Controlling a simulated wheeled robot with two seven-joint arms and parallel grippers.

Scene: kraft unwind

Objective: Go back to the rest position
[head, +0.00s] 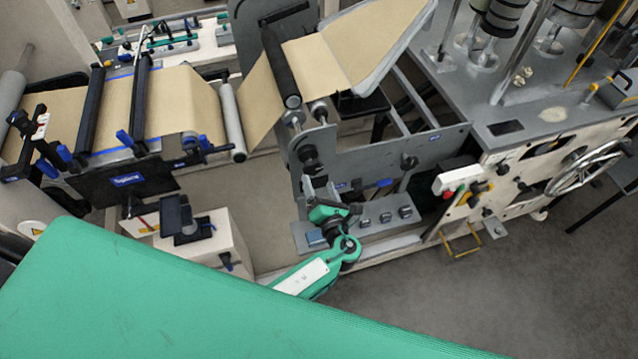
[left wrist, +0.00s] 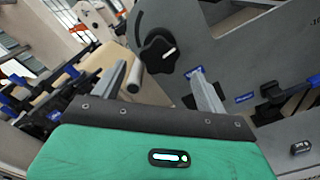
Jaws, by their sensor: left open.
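My left gripper (head: 320,186) is in front of the grey side plate (head: 365,155) of the machine in the head view, with my green arm reaching up to it from below. In the left wrist view the two grey fingers of my left gripper (left wrist: 163,82) stand well apart with nothing held between them. A black star knob (left wrist: 157,54) on the grey plate shows beyond the gap between the fingers. I cannot tell whether a finger touches the machine. My right gripper is in neither view.
Brown paper web (head: 178,100) runs over rollers at the left and up to the top. A low white box (head: 205,240) with a black top stands left of my arm. A handwheel (head: 590,165) sticks out at the right. Grey floor (head: 440,305) is clear at the lower right.

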